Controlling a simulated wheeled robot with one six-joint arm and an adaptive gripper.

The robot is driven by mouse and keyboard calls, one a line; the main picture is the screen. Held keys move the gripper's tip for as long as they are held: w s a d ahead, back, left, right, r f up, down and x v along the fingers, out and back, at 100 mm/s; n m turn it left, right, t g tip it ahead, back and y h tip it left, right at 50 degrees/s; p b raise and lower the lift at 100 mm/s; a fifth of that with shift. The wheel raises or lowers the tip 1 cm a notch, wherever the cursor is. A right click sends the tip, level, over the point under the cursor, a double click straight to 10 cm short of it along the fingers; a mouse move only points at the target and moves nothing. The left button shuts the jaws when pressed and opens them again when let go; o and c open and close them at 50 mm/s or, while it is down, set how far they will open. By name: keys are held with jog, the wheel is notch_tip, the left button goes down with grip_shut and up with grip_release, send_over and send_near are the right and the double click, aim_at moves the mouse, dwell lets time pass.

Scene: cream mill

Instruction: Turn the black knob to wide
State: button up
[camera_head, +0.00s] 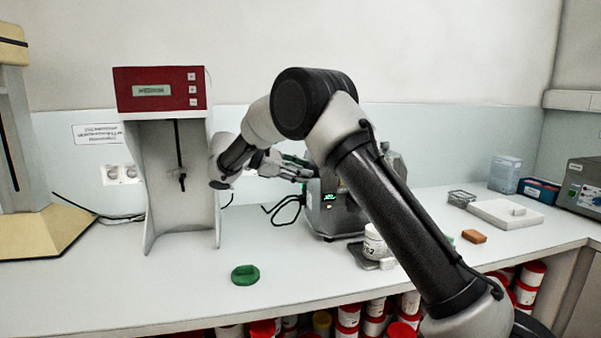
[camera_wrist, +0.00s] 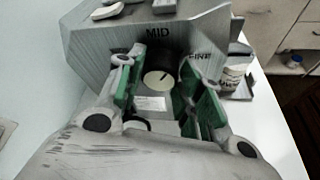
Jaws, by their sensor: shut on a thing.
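The black knob (camera_wrist: 160,72) sits on the sloping face of the grey mill (camera_wrist: 100,45), with a pale front and a dark pointer mark slanting to the upper right. The label MID stands above it and FINE to its right; I see no wide label, and the left side is partly behind a finger. My gripper (camera_wrist: 158,75) has its green-padded fingers on either side of the knob, shut on it. In the head view my gripper (camera_head: 300,172) reaches the mill (camera_head: 328,222), which has a small green display; the knob is hidden there.
A red-topped stand (camera_head: 160,92) is left of the mill. A green object (camera_head: 245,275) lies on the bench (camera_head: 180,290) in front. A white labelled jar (camera_head: 374,242) stands close to the mill's right.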

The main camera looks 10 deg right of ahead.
jog(key=shift+n+g, duration=0.3)
jog(key=shift+n, duration=0.1)
jog(key=o, duration=1)
